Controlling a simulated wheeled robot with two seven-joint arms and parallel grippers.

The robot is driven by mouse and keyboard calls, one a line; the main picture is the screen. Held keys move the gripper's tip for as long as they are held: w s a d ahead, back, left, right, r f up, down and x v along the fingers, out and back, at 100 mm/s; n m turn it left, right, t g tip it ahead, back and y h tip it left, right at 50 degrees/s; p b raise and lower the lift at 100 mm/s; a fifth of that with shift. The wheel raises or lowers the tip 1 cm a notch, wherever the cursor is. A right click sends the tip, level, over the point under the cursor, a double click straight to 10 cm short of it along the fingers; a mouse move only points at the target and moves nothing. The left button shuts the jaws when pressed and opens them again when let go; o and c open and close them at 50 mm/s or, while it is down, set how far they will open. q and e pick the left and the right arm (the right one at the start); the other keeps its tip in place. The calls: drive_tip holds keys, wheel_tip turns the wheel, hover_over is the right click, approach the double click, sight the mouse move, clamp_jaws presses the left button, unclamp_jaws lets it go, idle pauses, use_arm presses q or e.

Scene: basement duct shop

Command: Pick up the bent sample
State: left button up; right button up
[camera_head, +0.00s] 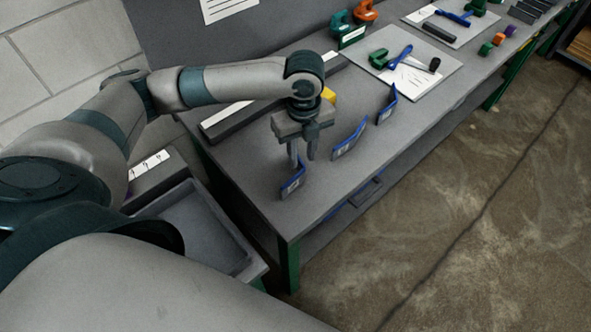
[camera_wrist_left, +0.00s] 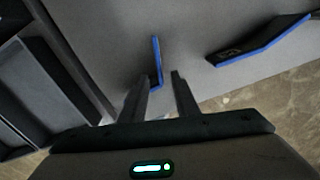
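Three blue-edged metal samples stand on the grey bench in the head view: a near one (camera_head: 292,181), a middle one (camera_head: 349,139) and a far one (camera_head: 387,104). Each looks bent to some degree; I cannot tell for certain which is the task's sample. My left gripper (camera_head: 303,157) points down at the near sample, fingers apart. In the left wrist view the near sample (camera_wrist_left: 157,60) shows nearly edge-on at the fingertips (camera_wrist_left: 163,78), its lower end partly behind the left finger. Another bent sample (camera_wrist_left: 260,44) lies to the right. My right gripper is not in view.
A grey tray (camera_head: 245,262) stands below the bench's left end. A long dark bar (camera_head: 225,122) and a yellow item (camera_head: 328,95) lie behind my gripper. Farther right is a board (camera_head: 447,65) with tools and paper. The bench front edge is close to the samples.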

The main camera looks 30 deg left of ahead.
sight(302, 163)
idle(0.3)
use_arm(q)
drive_tip(key=shift+f+p, duration=0.55)
drive_tip(key=shift+f, duration=2.35)
drive_tip(key=shift+c, duration=0.7)
clamp_jaws()
